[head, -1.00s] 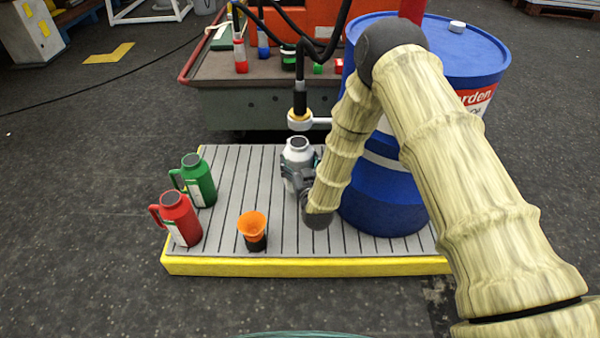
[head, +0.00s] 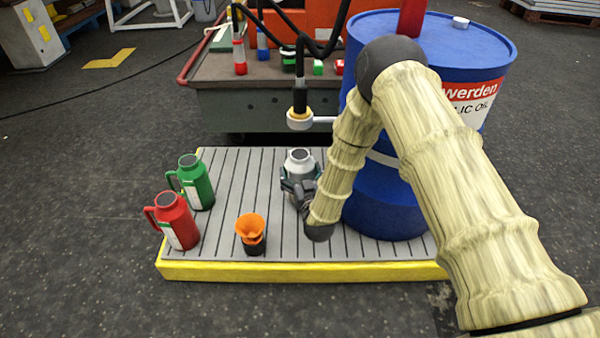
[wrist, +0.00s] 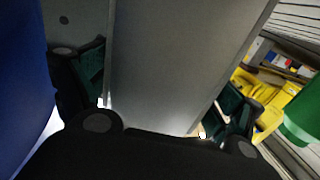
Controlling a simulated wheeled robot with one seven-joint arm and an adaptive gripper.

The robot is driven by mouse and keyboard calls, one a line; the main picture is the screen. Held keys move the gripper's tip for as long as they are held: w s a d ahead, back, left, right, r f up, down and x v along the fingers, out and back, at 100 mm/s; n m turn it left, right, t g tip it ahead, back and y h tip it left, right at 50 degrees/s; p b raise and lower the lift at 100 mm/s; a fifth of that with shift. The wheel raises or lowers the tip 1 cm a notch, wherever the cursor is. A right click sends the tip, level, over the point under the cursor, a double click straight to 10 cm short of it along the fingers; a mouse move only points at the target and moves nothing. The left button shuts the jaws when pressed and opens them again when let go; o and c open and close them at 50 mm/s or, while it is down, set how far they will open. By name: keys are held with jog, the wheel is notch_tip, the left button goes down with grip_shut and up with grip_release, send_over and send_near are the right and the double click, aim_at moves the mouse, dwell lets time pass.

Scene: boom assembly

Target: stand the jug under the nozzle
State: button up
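The jug (head: 300,160) is pale grey with a dark round top. It is upright over the slatted platform, a little to the front of the nozzle (head: 300,118) in the head view. The nozzle hangs on a black hose with a pale ring, higher than the jug. My gripper (head: 301,184) is around the jug from the front, with a finger on each side. In the wrist view the jug's grey wall (wrist: 170,60) fills the middle between the dark green fingers. The jug's base is hidden, so I cannot tell whether it touches the platform.
The platform (head: 230,225) has a yellow edge. A green jug (head: 197,185) and a red jug (head: 177,222) stand at its left, with an orange and black cup (head: 251,233) nearby. A blue drum (head: 385,205) stands close on the right. A cart (head: 260,95) is behind.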

jog(key=shift+r, duration=0.1)
dwell(0.3)
jog(key=shift+s+r+p, duration=0.1)
jog(key=shift+s+p, duration=0.2)
jog(key=p+v, duration=0.5)
jog(key=v, duration=0.6)
jog(key=shift+s+p, duration=0.2)
jog(key=shift+p, duration=0.2)
jog(key=shift+d, duration=0.1)
jog(key=shift+c, duration=0.4)
